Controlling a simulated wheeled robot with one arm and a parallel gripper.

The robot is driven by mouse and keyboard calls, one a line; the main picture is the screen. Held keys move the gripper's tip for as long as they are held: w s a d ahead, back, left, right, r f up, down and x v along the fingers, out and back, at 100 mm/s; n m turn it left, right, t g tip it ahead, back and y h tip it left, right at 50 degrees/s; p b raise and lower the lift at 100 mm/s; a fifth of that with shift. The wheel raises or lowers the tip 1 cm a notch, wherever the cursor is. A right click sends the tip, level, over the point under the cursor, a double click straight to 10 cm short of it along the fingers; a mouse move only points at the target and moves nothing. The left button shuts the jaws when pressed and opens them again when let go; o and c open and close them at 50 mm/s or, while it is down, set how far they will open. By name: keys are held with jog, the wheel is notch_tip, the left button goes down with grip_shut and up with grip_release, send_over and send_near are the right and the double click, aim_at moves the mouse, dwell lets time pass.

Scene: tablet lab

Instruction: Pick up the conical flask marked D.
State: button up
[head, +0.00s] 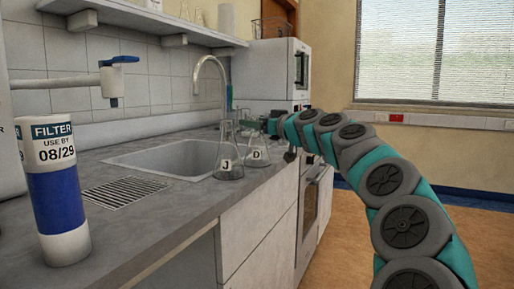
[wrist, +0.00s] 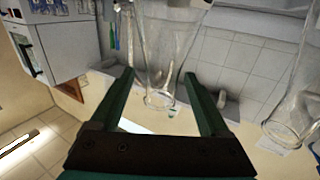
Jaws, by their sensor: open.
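The conical flask marked D (head: 257,156) stands upright on the grey counter near its front edge, clear glass with a white label. The conical flask marked J (head: 228,163) stands just left of it. My gripper (head: 265,127) is at the height of D's neck, at its right and partly behind it in the picture. In the wrist view my gripper (wrist: 160,76) is open, and a clear glass flask (wrist: 170,45) shows between its fingers. A second glass flask (wrist: 297,105) is at the right. No letter is readable there, and contact cannot be told.
The sink (head: 165,157) with a tall faucet (head: 211,61) lies left of the flasks. A filter cylinder (head: 56,192) stands at the counter's near left. A white oven unit (head: 272,70) stands behind. The floor right of the counter is clear.

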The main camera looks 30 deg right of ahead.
jog(key=shift+w+a, duration=0.15)
jog(key=shift+w, duration=0.55)
jog(key=shift+w+a, duration=0.1)
jog(key=shift+w, duration=0.55)
jog(key=shift+c, duration=0.4)
grip_shut()
